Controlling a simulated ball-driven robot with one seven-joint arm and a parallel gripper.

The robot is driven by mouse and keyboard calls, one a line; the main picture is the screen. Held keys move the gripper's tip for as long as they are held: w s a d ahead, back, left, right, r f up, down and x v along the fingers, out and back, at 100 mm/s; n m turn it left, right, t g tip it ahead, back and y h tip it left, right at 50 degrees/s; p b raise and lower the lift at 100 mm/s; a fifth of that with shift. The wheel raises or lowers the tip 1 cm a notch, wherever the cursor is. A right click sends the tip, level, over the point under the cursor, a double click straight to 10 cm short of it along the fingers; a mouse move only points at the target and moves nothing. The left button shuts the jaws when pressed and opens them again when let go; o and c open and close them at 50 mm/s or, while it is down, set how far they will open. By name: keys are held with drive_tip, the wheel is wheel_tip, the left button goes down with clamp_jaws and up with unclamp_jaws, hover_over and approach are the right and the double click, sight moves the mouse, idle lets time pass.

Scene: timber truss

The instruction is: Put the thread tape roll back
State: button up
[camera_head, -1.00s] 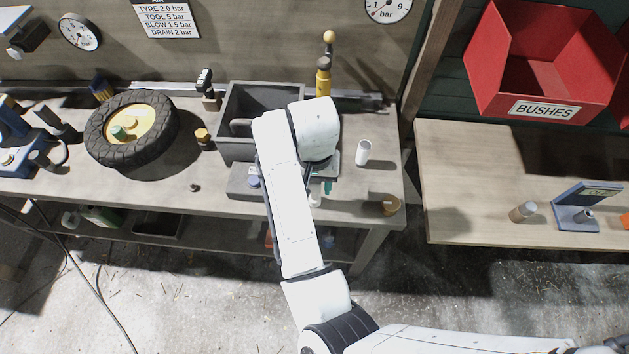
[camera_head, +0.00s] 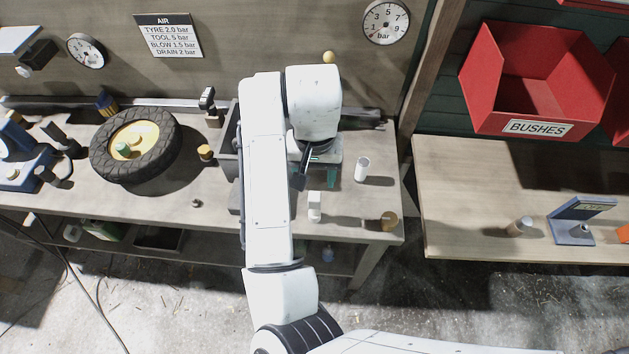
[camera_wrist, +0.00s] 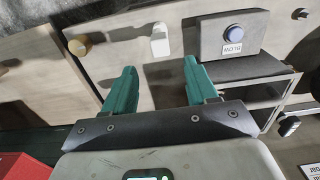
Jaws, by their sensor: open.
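My gripper (camera_head: 321,181) is open and empty over the right part of the workbench, pointing down; its teal fingers also show in the wrist view (camera_wrist: 160,66). A small white piece (camera_head: 315,206) stands on the bench just in front of the fingers, and in the wrist view it lies beyond the fingertips (camera_wrist: 159,40), not between them. A short white cylinder (camera_head: 362,168) stands to the right of the gripper. A yellow-brown round piece (camera_head: 389,221) is near the bench's front right corner. I cannot tell for sure which of these is the thread tape roll.
My arm hides much of a dark open box (camera_head: 228,150). A tyre (camera_head: 135,145) lies left. A red BUSHES bin (camera_head: 520,80) is above the right bench (camera_head: 465,190).

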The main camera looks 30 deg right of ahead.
drive_tip(key=shift+r, duration=0.7)
drive_tip(key=s+d+f+n+t+h, duration=0.1)
drive_tip(key=s+d+h, duration=0.15)
drive_tip(key=d, duration=0.55)
drive_tip(key=s+d+f+n+t+h, duration=0.1)
drive_tip(key=s+d+n+h, duration=0.15)
drive_tip(key=d, duration=0.65)
drive_tip(key=s+a+f+n+y, duration=0.1)
drive_tip(key=s+a+f, duration=0.2)
drive_tip(key=s, duration=0.3)
drive_tip(key=s+a+f+n+y, duration=0.1)
drive_tip(key=s+a+f+y, duration=0.1)
drive_tip(key=s, duration=0.4)
drive_tip(key=s+a+f+n+g+y, duration=0.1)
drive_tip(key=s+a+f, duration=0.3)
drive_tip(key=s+f, duration=0.2)
drive_tip(key=shift+y, duration=0.4)
